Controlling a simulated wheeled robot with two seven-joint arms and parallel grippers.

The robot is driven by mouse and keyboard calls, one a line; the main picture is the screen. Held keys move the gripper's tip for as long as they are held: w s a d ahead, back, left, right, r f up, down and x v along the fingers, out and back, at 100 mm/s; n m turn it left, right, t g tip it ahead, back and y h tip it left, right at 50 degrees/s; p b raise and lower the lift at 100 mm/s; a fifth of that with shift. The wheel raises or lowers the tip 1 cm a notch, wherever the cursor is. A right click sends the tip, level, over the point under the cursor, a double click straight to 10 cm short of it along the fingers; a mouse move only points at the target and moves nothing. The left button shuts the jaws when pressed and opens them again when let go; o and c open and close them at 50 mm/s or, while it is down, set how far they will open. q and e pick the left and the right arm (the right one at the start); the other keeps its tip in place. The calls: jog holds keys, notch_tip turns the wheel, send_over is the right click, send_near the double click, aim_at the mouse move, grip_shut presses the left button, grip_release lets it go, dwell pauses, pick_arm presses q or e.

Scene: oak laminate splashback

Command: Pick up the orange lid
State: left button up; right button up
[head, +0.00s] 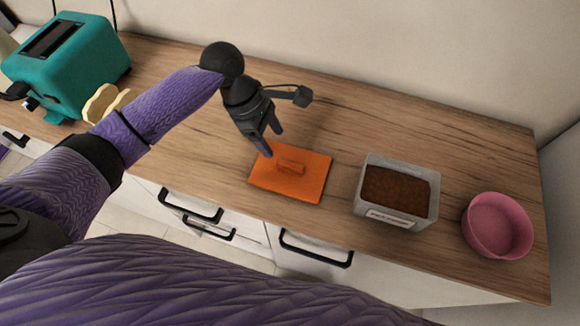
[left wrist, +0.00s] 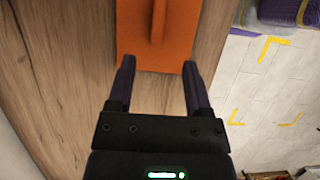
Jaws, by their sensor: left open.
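The orange lid (head: 310,185) lies flat on the wooden counter near its front edge, with a raised bar handle (head: 291,167) in its middle. It also shows at the top of the left wrist view (left wrist: 177,45), partly cut off by the frame. My left gripper (head: 269,143) is open and empty at the lid's back left side. In the left wrist view its two fingers (left wrist: 157,85) are spread, with the tips near the lid's near edge and the handle ahead between them. My right gripper is not in view.
A grey container (head: 361,206) with brown contents stands right of the lid, and a pink bowl (head: 497,226) is farther right. A teal toaster (head: 70,62) and bread slices (head: 103,103) are at the left. The counter (head: 400,120) behind the lid is clear.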

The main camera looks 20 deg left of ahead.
aim_at(290, 164)
pick_arm(q)
jog(key=b+x, duration=0.4)
jog(key=x, duration=0.5)
jog(key=shift+w+d+f, duration=0.1)
jog(key=shift+w+f, duration=0.05)
jog(key=shift+w, duration=0.05)
grip_shut()
